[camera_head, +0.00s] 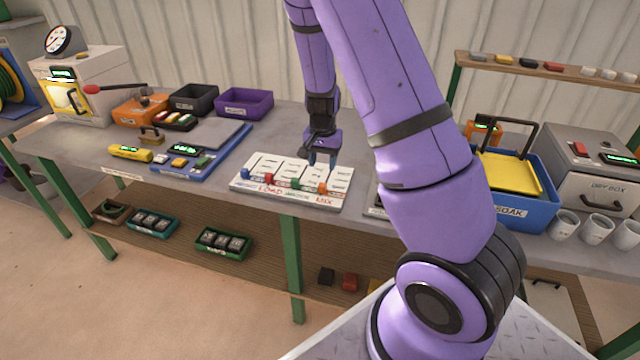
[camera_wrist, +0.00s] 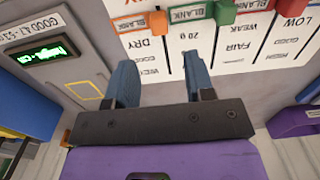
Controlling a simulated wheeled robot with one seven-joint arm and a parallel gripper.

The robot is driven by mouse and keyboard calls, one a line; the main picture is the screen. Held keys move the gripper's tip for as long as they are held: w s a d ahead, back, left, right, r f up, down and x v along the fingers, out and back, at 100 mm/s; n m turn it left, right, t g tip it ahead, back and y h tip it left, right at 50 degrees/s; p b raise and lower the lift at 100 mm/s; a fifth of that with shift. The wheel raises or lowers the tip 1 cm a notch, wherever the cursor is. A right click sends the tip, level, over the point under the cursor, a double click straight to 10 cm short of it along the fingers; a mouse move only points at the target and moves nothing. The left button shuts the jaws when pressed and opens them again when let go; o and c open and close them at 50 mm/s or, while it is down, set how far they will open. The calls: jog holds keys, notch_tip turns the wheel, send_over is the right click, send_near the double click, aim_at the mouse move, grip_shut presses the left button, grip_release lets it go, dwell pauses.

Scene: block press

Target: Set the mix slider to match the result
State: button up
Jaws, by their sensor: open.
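The white slider panel (camera_head: 240,187) lies near the bench's front edge. Its blue (camera_head: 246,173), red (camera_head: 268,181), green (camera_head: 296,184) and orange (camera_head: 322,188) sliders are at the near side. The orange one stands above the label MIX; in the wrist view its orange knob (camera_wrist: 157,20) is by a BLANK mark, its column reading DRY further along. My gripper (camera_head: 321,160) is open and empty, pointing down over the panel's far right part. In the wrist view its fingers (camera_wrist: 160,82) are apart, with the orange knob beyond their tips. Their exact height is unclear.
A small green-lit display (camera_wrist: 57,50) and a label reading GOOD 47-53 sit beside the panel in the wrist view. A purple bin (camera_head: 245,102) is behind.

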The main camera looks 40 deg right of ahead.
aim_at(323, 184)
notch_tip(323, 184, down, 9)
jog(key=shift+r, duration=0.2)
dwell(0.3)
